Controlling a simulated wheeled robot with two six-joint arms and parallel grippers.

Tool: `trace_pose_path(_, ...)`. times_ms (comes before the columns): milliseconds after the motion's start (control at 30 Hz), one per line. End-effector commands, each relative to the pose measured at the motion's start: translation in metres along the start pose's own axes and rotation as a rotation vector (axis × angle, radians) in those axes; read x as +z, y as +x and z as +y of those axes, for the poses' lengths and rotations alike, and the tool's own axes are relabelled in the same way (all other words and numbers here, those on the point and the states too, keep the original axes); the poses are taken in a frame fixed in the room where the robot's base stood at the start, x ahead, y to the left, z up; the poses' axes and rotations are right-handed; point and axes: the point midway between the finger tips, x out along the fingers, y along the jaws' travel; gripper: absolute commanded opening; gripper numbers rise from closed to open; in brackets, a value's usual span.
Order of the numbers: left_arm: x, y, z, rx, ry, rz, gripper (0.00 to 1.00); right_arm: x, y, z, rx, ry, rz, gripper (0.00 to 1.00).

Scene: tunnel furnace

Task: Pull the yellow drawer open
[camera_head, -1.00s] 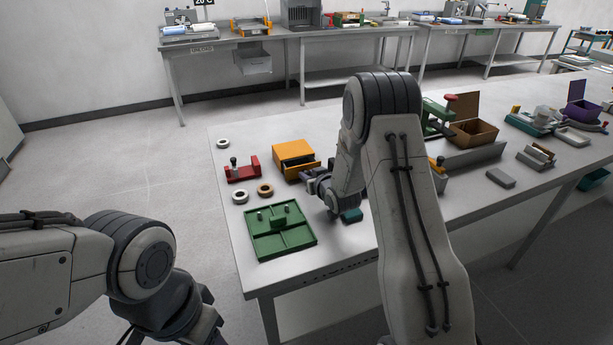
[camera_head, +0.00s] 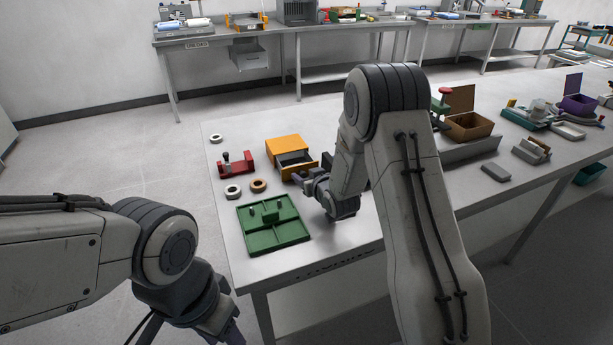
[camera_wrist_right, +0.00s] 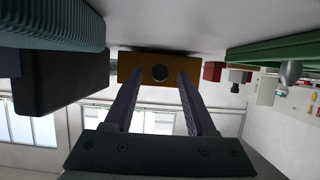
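The yellow drawer unit (camera_head: 285,143) stands on the near table in the head view. Its drawer is pulled partly out, with the grey inside (camera_head: 293,158) showing. My right gripper (camera_head: 306,182) is just in front of the drawer. In the right wrist view the yellow drawer front (camera_wrist_right: 187,66) has a round dark knob (camera_wrist_right: 160,73). The fingers of my right gripper (camera_wrist_right: 159,82) are apart on both sides of the knob, with gaps beside it. My left gripper (camera_head: 232,332) hangs at the bottom edge, partly cut off, and its fingers do not show clearly.
A green divided tray (camera_head: 246,235), a red fixture (camera_head: 238,167) and several rings lie left of and before the drawer. A brown open box (camera_head: 470,127) and a grey block (camera_head: 496,173) stand farther right.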

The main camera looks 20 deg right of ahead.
Motion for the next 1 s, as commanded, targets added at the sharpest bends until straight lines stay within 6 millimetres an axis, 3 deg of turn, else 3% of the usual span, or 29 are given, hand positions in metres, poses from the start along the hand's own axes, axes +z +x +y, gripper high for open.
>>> trace_pose_path(167,0.0,0.002,0.0,0.0,0.0,0.0,0.5,0.001,-0.009,0.001,0.001,0.0,-0.001,0.56)
trace_pose_path(633,0.001,0.012,-0.001,0.0,0.0,0.0,0.5,0.0,-0.093,0.002,0.004,0.001,0.001,0.56)
trace_pose_path(1000,0.001,0.012,-0.001,0.0,0.0,0.0,0.5,0.0,-0.105,0.001,0.001,0.0,0.001,0.56)
